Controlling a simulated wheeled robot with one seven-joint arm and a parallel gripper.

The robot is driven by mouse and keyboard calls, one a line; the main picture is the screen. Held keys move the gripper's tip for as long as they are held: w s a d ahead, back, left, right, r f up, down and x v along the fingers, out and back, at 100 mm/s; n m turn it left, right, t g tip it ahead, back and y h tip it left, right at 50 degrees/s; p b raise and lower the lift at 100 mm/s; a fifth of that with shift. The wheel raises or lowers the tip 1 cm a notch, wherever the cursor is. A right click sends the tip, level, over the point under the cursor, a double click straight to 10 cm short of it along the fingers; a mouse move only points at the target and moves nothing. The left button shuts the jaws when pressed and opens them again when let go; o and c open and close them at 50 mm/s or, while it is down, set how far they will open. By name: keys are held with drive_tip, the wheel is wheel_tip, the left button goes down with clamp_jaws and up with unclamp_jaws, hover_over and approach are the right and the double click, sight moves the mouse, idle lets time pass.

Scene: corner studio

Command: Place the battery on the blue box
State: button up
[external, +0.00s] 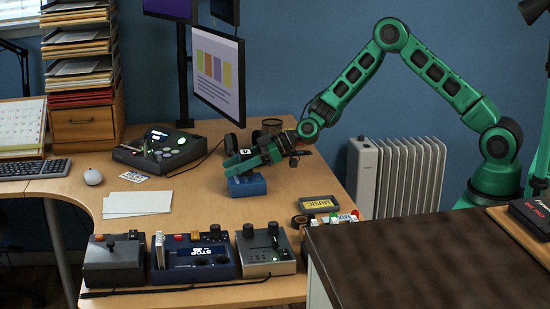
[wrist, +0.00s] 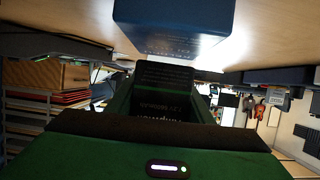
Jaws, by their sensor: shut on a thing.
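The blue box (external: 247,187) sits on the wooden desk, near its right side. It also shows at the top of the wrist view (wrist: 172,28). My green gripper (external: 236,166) is just above the box in the external view. It is shut on a dark block with small pale print, the battery (wrist: 165,76), which shows between the fingers in the wrist view. The battery is close to the blue box; I cannot tell whether they touch. In the external view my fingers mostly hide the battery.
A black round item (external: 231,143) and a brown cup (external: 272,125) stand behind my gripper. A control box (external: 160,155) and white paper (external: 137,203) lie to the left. Several consoles (external: 194,257) line the front edge. A MUSIC cassette (external: 318,204) lies at the right edge.

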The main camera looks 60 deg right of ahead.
drive_tip(key=shift+f, duration=0.8)
drive_tip(key=o, duration=1.3)
drive_tip(key=shift+f, duration=0.15)
drive_tip(key=shift+c, duration=0.2)
drive_tip(key=v, duration=1.2)
